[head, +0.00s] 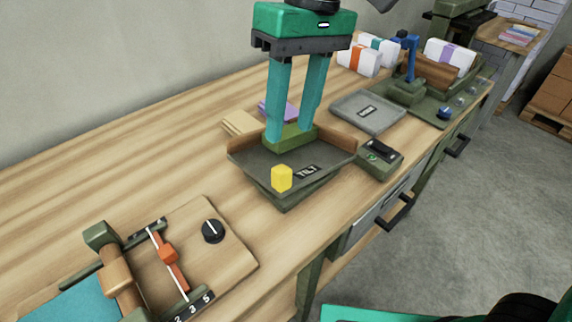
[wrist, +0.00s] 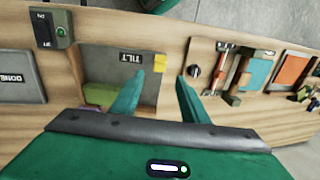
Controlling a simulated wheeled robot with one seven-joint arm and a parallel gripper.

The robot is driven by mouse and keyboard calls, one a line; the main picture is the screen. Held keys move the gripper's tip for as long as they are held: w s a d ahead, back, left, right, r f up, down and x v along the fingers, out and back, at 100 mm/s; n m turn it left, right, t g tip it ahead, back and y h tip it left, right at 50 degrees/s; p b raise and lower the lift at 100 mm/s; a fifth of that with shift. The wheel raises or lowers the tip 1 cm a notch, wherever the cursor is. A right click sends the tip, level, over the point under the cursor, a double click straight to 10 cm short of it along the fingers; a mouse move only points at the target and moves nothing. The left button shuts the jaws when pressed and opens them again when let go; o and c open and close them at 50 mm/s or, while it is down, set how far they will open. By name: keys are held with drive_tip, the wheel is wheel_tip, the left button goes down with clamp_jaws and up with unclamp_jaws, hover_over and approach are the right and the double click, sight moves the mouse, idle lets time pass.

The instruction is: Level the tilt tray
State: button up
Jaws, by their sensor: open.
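The tilt tray (head: 250,168) is a shallow grey tray with a brown back rim and a "TILT" label, on a dark green base in mid-bench. In the head view it looks tilted, its front corner low. A yellow hexagonal block (head: 281,178) sits near its front edge. A green block (head: 291,136) lies at its back. In the wrist view the tray (wrist: 100,62) lies beyond and left of the fingers (wrist: 160,76); the yellow block (wrist: 160,63) shows between the fingertips. Contact cannot be told.
A green switch box (head: 380,157) stands right of the tray, with a grey "DONE" tray (head: 345,108) behind. A wooden board with a black knob (head: 213,231) and orange slider (head: 168,254) is at front left.

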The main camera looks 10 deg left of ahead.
sight(283, 169)
drive_tip(key=f, duration=0.3)
drive_tip(key=s+f, duration=0.1)
drive_tip(key=f, duration=0.3)
drive_tip(key=a+f, duration=0.1)
drive_tip(key=f, duration=0.2)
drive_tip(key=shift+s+a+f, duration=0.1)
drive_tip(key=shift+s+f, duration=0.1)
drive_tip(key=shift+s, duration=0.05)
